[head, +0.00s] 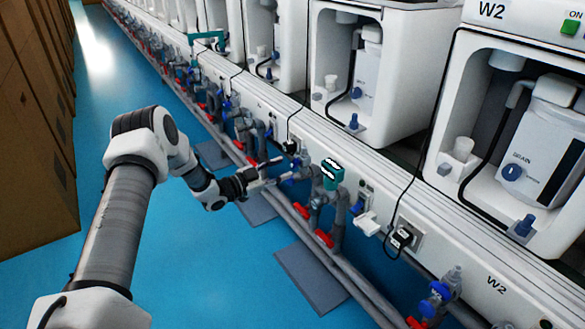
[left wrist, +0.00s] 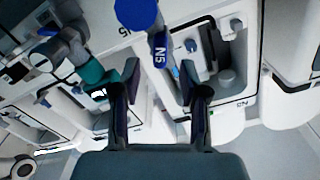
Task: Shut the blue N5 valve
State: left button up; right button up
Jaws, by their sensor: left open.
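The blue N5 valve handle (left wrist: 160,50) shows in the left wrist view, with white "N5" lettering on it. It lies just ahead of and between the two fingertips of my left gripper (left wrist: 159,76). The gripper is open, and I see no clear contact with the handle. In the head view my left gripper (head: 283,169) reaches right to the pipe row, left of a teal fitting (head: 332,170). There the handle is largely hidden by the fingers. My right gripper is in neither view.
A blue round part (left wrist: 136,12) sits beside the handle in the left wrist view. Grey pipes with red valve handles (head: 324,238) run along the white bench. Cardboard boxes (head: 30,120) line the left. The blue floor (head: 200,285) between is clear.

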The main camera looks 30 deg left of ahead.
aim_at(293, 166)
pick_arm(q)
jog(key=b+x, duration=0.1)
jog(key=x, duration=0.3)
jog(key=shift+w+d, duration=0.1)
jog(key=shift+w, duration=0.1)
grip_shut()
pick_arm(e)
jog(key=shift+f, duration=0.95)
pick_arm(q)
jog(key=shift+m, duration=0.3)
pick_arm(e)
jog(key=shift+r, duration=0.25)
pick_arm(q)
jog(key=m+p, duration=0.2)
jog(key=shift+r+m, duration=0.1)
jog(key=shift+m, duration=0.2)
jog(key=m+p, duration=0.2)
jog(key=m, duration=0.1)
jog(key=shift+d+m, duration=0.1)
jog(key=shift+m, duration=0.2)
jog(key=m+p, duration=0.2)
jog(key=m, duration=0.1)
jog(key=shift+f+m+p, duration=0.25)
jog(key=shift+m+p, duration=0.25)
jog(key=shift+m, duration=1.1)
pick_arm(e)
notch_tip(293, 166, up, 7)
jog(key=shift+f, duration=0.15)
